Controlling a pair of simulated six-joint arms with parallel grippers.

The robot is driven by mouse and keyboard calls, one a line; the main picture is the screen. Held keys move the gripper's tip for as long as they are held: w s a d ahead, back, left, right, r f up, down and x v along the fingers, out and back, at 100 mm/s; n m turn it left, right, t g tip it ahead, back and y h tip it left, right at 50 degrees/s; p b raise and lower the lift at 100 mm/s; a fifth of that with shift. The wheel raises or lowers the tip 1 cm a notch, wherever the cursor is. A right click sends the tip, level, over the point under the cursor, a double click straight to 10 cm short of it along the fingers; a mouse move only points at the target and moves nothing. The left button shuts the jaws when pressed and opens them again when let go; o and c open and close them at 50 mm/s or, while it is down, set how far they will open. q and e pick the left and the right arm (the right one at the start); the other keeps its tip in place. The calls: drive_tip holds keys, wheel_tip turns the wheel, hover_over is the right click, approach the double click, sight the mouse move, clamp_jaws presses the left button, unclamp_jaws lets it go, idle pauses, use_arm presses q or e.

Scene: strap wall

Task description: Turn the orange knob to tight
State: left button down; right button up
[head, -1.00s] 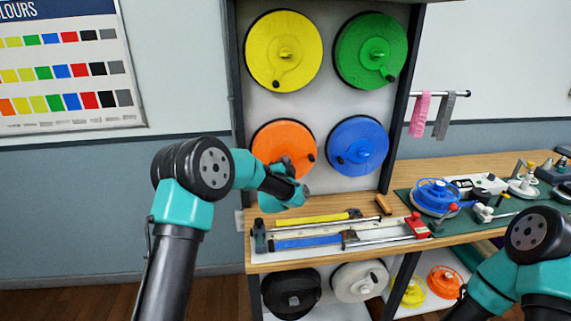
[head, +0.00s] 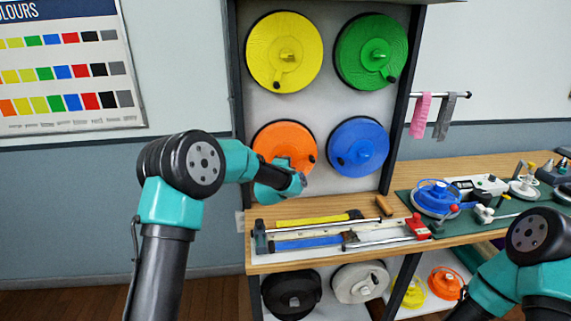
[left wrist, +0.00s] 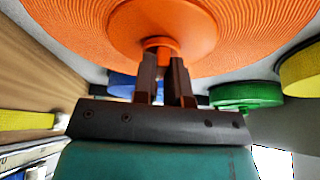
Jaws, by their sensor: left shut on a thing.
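The orange wheel (head: 285,134) hangs on the wall panel, lower left of the large coloured wheels. Its orange knob (left wrist: 160,43) stands out from the hub, seen close in the left wrist view. My left gripper (left wrist: 163,65) is shut on the knob, one dark finger on each side. In the head view my left wrist hides the knob and the lower part of the wheel. No tight mark can be made out. My right arm shows at the lower right of the head view, but its gripper is out of frame.
A yellow wheel (head: 284,40) is above, a green wheel (head: 362,38) at upper right, a blue wheel (head: 343,160) beside the orange one. Strap tools (head: 300,240) lie on the wooden bench below. A tool handle (head: 384,205) lies on the bench.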

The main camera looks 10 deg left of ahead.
use_arm(q)
drive_tip(key=shift+r, duration=0.25)
drive_tip(key=c, duration=1.2)
unclamp_jaws()
drive_tip(key=shift+o, duration=0.2)
drive_tip(key=shift+f, duration=0.15)
drive_tip(key=shift+w+f, duration=0.1)
drive_tip(key=shift+f, duration=0.15)
drive_tip(key=shift+s+r, duration=0.15)
drive_tip(key=shift+s, duration=0.05)
drive_tip(key=s, duration=1.7)
drive_tip(key=shift+a, duration=0.15)
